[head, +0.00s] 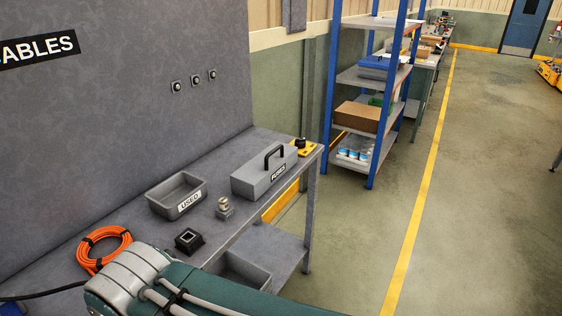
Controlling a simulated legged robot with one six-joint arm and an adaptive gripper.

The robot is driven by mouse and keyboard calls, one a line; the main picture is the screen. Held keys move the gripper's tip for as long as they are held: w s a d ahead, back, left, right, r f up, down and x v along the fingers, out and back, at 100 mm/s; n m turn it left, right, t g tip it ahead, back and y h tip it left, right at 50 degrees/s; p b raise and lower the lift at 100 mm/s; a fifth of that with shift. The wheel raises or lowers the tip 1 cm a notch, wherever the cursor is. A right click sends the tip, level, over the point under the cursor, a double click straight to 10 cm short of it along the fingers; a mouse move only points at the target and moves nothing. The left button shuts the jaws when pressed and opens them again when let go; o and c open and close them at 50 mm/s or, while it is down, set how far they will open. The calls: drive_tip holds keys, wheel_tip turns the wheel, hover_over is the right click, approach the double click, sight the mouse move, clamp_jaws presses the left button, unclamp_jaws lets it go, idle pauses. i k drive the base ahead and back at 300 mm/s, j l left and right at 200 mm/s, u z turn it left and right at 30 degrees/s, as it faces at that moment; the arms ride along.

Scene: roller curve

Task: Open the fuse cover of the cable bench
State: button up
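The cable bench (225,250) runs along the wall at the left. A grey box (262,178) with a black arched handle and a small label, apparently reading FUSES, stands towards its far end. The box's lid looks shut and its inside is hidden. Part of my own teal and grey arm crosses the bottom of the head view, well short of the box. My gripper is not in view.
A grey tray (165,193) labelled USED, a small metal fitting (224,207), a black square socket (189,241) and an orange cable coil (98,252) are on the bench. A blue-framed shelf (326,100) stands beyond.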

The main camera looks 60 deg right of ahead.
sight(252, 180)
drive_tip(key=z, duration=2)
drive_tip(key=i+l, duration=0.2)
drive_tip(key=l, duration=0.15)
drive_tip(key=i+l, duration=0.15)
drive_tip(key=l, duration=0.2)
drive_tip(key=i+l, duration=0.2)
drive_tip(key=l, duration=0.2)
